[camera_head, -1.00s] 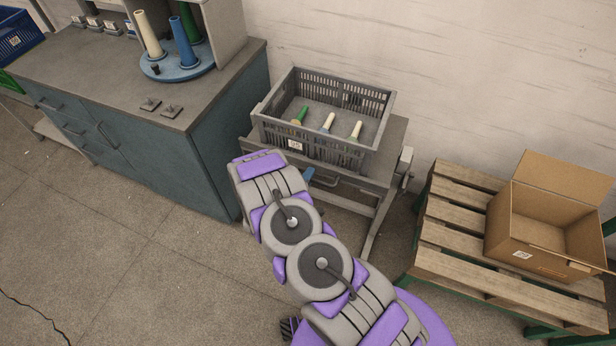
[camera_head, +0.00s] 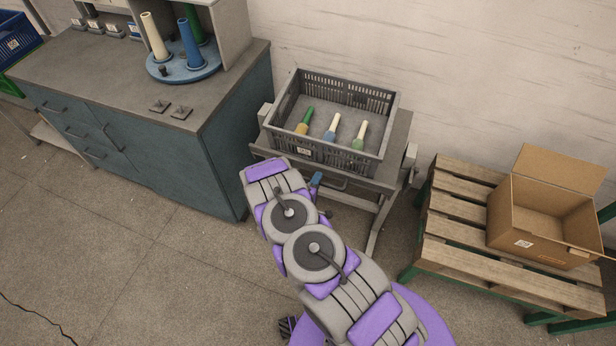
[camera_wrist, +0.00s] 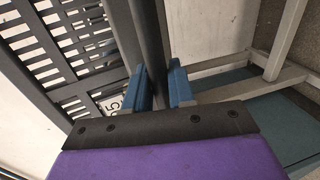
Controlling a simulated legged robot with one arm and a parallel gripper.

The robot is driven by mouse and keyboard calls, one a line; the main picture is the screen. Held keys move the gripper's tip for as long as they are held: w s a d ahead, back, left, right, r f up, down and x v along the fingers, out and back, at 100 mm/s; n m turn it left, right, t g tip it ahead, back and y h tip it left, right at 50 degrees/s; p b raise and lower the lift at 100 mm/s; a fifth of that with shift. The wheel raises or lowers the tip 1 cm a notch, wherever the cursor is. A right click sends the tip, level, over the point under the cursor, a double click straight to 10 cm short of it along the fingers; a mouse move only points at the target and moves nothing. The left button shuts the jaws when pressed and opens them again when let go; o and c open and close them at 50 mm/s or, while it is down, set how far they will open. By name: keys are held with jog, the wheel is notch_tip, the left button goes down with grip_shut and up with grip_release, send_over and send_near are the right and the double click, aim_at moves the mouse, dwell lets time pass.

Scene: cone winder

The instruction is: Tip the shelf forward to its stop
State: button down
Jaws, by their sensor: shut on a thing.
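The grey shelf (camera_head: 398,142) stands on a metal frame against the wall and leans forward, towards me. A grey slotted crate (camera_head: 345,82) sits on it, with several cones on its floor. My gripper (camera_wrist: 158,68) is shut on a dark bar (camera_wrist: 150,25) at the shelf's front; its blue fingers lie on either side of the bar. In the head view only a bit of blue finger (camera_head: 317,180) shows past my arm, and the rest of the grip is hidden. I cannot tell whether the shelf is touching its stop.
A teal cabinet (camera_head: 215,150) with a grey top stands close on the left, bearing a blue round plate (camera_head: 160,72) with tall cones. A wooden pallet (camera_head: 455,225) with an open cardboard box (camera_head: 545,225) is on the right. The floor in front is free.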

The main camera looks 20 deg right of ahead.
notch_tip(320, 180, down, 7)
jog(key=b, duration=0.1)
jog(key=shift+w+d, duration=0.15)
jog(key=shift+d+f, duration=0.15)
jog(key=c, duration=1.1)
grip_release()
jog(key=shift+d+f, duration=0.15)
jog(key=shift+c, duration=0.2)
jog(key=shift+o, duration=0.2)
jog(key=p+v, duration=0.2)
jog(key=v, duration=1.5)
jog(key=shift+r, duration=0.25)
